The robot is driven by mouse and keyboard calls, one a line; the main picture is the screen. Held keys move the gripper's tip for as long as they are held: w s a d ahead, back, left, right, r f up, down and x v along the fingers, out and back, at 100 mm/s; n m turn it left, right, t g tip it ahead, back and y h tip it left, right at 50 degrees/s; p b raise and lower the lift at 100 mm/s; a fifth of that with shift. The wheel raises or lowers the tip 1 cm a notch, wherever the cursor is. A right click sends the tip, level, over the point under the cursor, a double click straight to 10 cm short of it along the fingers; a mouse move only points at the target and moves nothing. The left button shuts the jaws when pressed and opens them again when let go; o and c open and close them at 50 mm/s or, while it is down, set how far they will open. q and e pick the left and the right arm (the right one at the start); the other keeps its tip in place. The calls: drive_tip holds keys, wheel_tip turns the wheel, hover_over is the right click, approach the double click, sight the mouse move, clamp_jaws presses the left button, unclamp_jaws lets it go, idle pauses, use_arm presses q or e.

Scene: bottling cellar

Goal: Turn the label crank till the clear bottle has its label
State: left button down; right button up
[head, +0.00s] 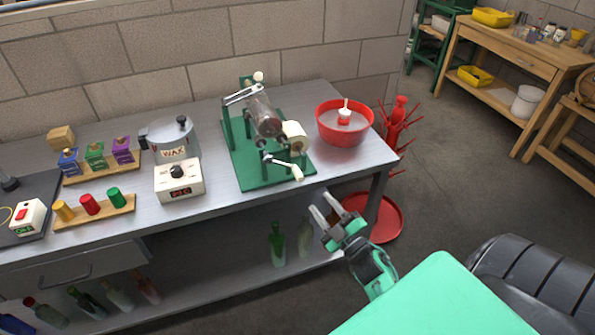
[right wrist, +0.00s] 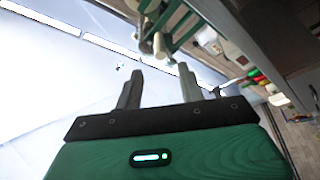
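The green label machine (head: 245,172) stands on the metal bench, with the clear bottle (head: 262,112) lying tilted in it under a metal arm (head: 241,94). I see no label on the bottle's visible side. A cream label roll (head: 296,136) sits beside it. The label crank (head: 284,165) with its pale handle (head: 297,173) faces the bench's front edge. My right gripper (head: 321,203) is open and empty, just off the front edge, below and right of the crank handle. Its spread fingers show in the right wrist view (right wrist: 158,84), apart from the machine parts. My left gripper is out of view.
A red bowl (head: 342,130) stands right of the machine. A wax pot (head: 172,140) and a white control box (head: 180,180) stand left of it. A red bottle tree (head: 398,120) is beyond the bench end. Bottles stand on the lower shelf (head: 235,268).

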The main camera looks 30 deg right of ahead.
sight(297, 170)
drive_tip(key=p+x, duration=0.3)
drive_tip(key=x, duration=0.9)
drive_tip(key=shift+w, duration=0.35)
drive_tip(key=shift+c, duration=0.2)
clamp_jaws()
